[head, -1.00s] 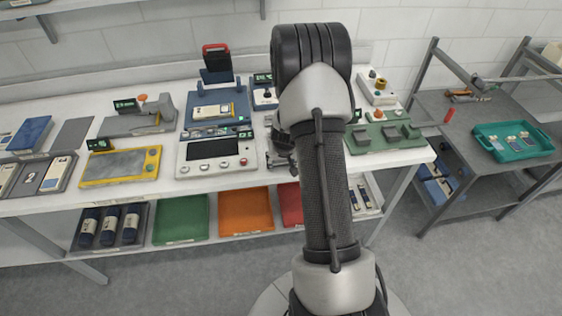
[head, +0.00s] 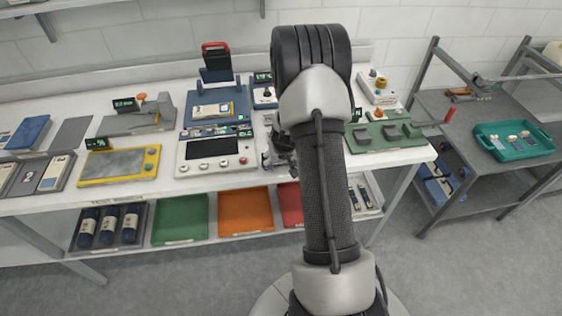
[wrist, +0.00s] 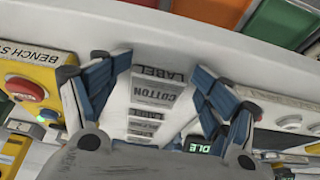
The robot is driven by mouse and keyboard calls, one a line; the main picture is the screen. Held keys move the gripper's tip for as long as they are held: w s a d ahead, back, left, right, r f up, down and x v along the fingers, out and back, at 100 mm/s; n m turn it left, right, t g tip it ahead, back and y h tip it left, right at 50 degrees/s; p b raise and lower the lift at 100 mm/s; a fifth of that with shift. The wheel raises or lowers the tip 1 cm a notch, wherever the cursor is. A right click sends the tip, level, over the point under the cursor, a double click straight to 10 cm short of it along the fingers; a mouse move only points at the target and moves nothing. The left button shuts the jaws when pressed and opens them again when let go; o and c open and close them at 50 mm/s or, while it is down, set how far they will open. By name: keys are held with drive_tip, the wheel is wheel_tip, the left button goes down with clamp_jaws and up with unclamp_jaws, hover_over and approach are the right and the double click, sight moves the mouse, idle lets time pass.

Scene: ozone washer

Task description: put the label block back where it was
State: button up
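The label block (wrist: 146,119) is pale, with dark printed bands; the words LABEL and COTTON show in the wrist view, upside down. It stands between the two blue-padded fingers of my gripper (wrist: 162,62), one on each side. The fingers are spread wide, and I see no clear pinch on the block. Whether a pad touches its sides is hard to tell. In the head view my gripper (head: 279,160) hangs low over the white bench (head: 130,195), partly behind my arm, and the block cannot be made out there.
A yellow bench-stop box with a red button (wrist: 25,87) is close at the left in the wrist view. A white control panel (wrist: 290,120) is close at the right. A green fixture (head: 385,135) stands right of my arm. A teal tray (head: 545,152) sits on the side table.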

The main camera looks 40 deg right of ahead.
drive_tip(key=shift+r+p, duration=0.5)
drive_tip(key=shift+p, duration=0.1)
drive_tip(key=p+v, duration=0.5)
drive_tip(key=v, duration=0.7)
drive_tip(key=s+a+r+n+t+y, duration=0.1)
drive_tip(key=s+a+r+n+y, duration=0.15)
drive_tip(key=a+r, duration=1.45)
drive_tip(key=s+a+r+n, duration=0.2)
drive_tip(key=s+a+r, duration=0.2)
drive_tip(key=s, duration=0.5)
drive_tip(key=s+a+r+n, duration=0.2)
drive_tip(key=s+a+r, duration=0.3)
drive_tip(key=s, duration=0.4)
drive_tip(key=shift+a, duration=0.6)
drive_tip(key=shift+s, duration=0.1)
